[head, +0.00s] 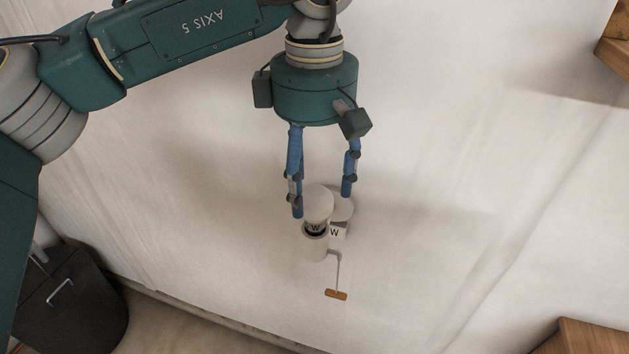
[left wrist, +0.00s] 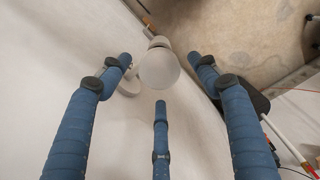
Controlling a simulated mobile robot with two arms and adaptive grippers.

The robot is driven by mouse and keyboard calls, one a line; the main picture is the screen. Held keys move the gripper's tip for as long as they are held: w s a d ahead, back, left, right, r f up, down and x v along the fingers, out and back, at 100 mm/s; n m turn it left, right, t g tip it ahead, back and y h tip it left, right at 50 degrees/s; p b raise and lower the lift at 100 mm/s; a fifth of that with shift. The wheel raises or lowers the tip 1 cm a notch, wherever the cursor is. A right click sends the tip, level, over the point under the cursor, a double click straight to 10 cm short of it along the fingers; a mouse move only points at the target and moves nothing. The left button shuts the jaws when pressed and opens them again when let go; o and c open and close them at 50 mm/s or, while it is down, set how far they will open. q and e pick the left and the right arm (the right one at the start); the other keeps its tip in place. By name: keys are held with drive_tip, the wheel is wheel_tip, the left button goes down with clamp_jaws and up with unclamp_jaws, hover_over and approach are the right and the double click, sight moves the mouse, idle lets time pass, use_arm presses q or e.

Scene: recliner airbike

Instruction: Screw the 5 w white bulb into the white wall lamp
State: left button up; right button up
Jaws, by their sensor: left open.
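The white wall lamp (head: 314,247) is fixed to the pale wall, with a round plate, a cup-like socket and a tag marked W. The white bulb (head: 318,203) has a round globe and a dark collar marked W. It stands upright at the mouth of the socket; how far it is screwed in I cannot tell. My left gripper (head: 322,204) is open above the lamp, its blue fingers spread about the globe. In the left wrist view the globe (left wrist: 158,70) lies ahead between the three fingers, with gaps showing around it. My right gripper is not in view.
A thin rod with a wooden handle (head: 336,295) hangs below the lamp. A dark bin (head: 72,305) stands at the lower left. Wooden pieces jut in at the upper right (head: 615,47) and lower right (head: 588,338). The wall right of the lamp is clear.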

use_arm(q)
drive_tip(key=shift+f, duration=0.1)
drive_tip(key=shift+f+b, duration=1.2)
drive_tip(key=shift+f, duration=0.5)
drive_tip(key=c, duration=1.1)
drive_tip(key=shift+o, duration=0.2)
